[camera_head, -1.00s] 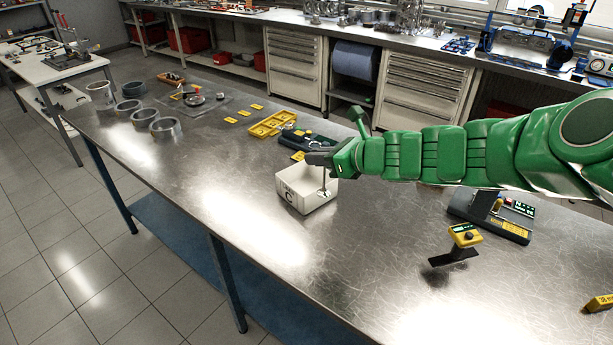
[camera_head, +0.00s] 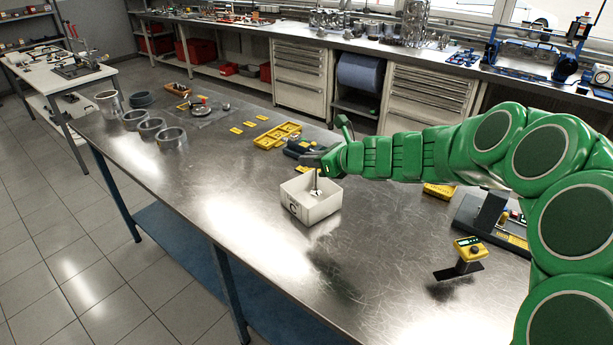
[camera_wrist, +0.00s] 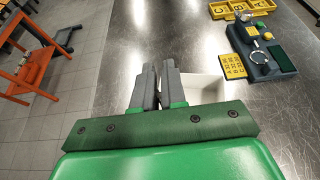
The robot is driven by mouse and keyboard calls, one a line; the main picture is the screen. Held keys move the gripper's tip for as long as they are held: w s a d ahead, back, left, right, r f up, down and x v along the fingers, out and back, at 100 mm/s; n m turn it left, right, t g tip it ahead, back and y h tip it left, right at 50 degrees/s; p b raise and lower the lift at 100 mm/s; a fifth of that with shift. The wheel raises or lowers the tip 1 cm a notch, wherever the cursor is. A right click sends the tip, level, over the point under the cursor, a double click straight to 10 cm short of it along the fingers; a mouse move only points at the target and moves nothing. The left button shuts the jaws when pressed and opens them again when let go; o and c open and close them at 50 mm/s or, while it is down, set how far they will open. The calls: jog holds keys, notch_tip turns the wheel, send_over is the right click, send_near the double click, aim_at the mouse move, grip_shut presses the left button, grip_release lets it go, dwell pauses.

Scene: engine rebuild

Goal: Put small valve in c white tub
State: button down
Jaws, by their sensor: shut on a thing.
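The white tub marked C (camera_head: 301,212) stands on the steel workbench (camera_head: 245,225). My gripper (camera_head: 312,160) is above the tub's far side and shut on the small valve (camera_head: 316,182). The valve hangs upright by its stem, with its flat head at the bottom, inside the tub's outline. I cannot tell whether the head touches the tub floor. The valve is hidden or too thin to make out there.
Yellow compartment tray (camera_head: 278,135) and a dark fixture with a yellow keypad (camera_wrist: 233,66) lie behind the tub. Grey rings (camera_head: 171,138) stand at the left. A yellow-topped device (camera_head: 468,248) stands at the right. The bench front is clear.

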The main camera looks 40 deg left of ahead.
jog(key=w+a+f, duration=0.3)
jog(key=a+f, duration=0.1)
jog(key=f, duration=0.5)
jog(key=shift+w+a+f, duration=0.15)
jog(key=shift+w+f, duration=0.05)
jog(key=shift+w, duration=0.2)
jog(key=shift+f, duration=0.1)
jog(key=c, duration=1.2)
grip_release()
jog(key=v, duration=1.2)
